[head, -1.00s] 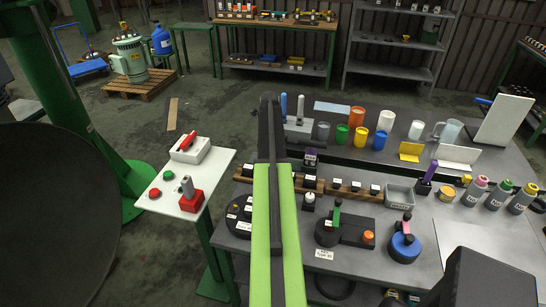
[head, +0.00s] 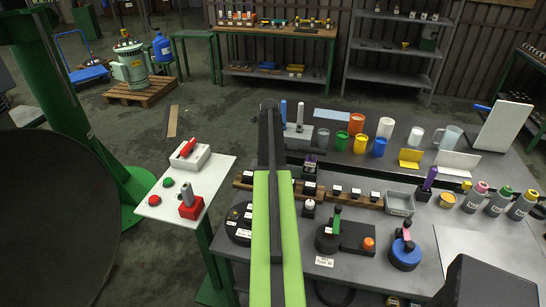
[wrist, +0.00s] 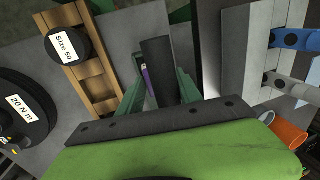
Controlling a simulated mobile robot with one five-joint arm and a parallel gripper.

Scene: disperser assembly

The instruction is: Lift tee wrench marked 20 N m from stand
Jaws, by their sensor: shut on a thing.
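My gripper (wrist: 158,88) shows in the wrist view, its two green fingers closed around a dark upright piece with a purple part (wrist: 150,82). No label on the held piece is readable, so I cannot tell whether it is the tee wrench or whether it is clear of its stand. A black disc (wrist: 14,92) with a "20 N m" label lies at the left of the wrist view, apart from the fingers. In the head view my own arm hides the gripper.
A wooden rack (wrist: 84,78) with a black "Size 50" cap is left of the gripper. Cups, including a blue cup (head: 380,144), stand at the back of the bench. A grey bin (head: 400,203) is to the right. A white side table (head: 155,211) stands left.

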